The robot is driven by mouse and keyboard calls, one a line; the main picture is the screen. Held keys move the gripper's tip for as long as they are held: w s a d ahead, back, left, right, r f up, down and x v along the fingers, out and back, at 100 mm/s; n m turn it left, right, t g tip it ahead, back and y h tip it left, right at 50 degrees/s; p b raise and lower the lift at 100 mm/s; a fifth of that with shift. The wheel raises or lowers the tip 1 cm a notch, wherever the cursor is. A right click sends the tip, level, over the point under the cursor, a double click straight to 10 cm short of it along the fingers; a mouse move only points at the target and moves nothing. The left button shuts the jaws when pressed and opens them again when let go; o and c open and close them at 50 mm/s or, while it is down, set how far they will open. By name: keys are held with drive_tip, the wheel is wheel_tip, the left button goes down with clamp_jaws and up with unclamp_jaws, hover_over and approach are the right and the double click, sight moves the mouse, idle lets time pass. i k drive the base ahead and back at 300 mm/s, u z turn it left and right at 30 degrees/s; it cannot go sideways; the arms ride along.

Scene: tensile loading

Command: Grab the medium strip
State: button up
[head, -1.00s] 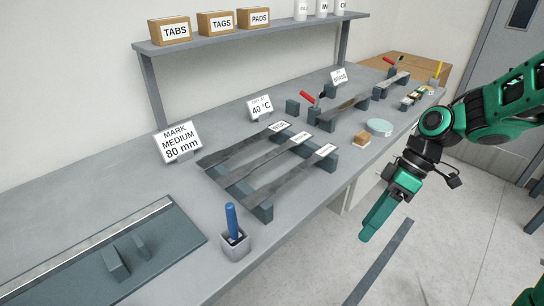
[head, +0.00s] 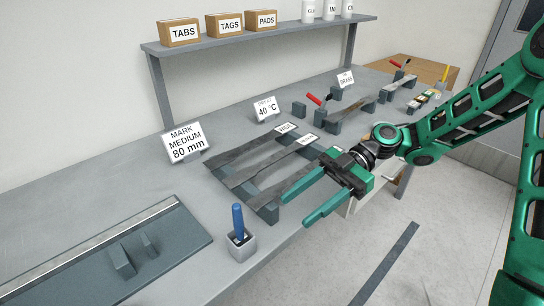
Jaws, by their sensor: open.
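The medium strip (head: 262,165) is a dark grey strip with a white label at its far end, partly readable as medium. It lies in the middle of three strips across a dark rack (head: 270,213). The wide strip (head: 245,148) lies behind it, toward the wall. A third strip (head: 268,193) lies on the front side, its far end and label hidden by my gripper. My green gripper (head: 297,211) is open and empty, its fingers pointing down-left near the bench's front edge. It appears beside the third strip, apart from the medium strip; its exact height is unclear.
A sign (head: 185,143) reads "MARK MEDIUM 80 mm". A blue-handled tool stands in a grey holder (head: 241,246) at the front edge. A dark board (head: 85,260) with blocks lies at left. A red-handled fixture (head: 322,112) stands beyond the rack. A shelf (head: 270,32) spans the back.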

sight(233, 181)
drive_tip(key=i, duration=0.95)
drive_tip(key=z, duration=0.05)
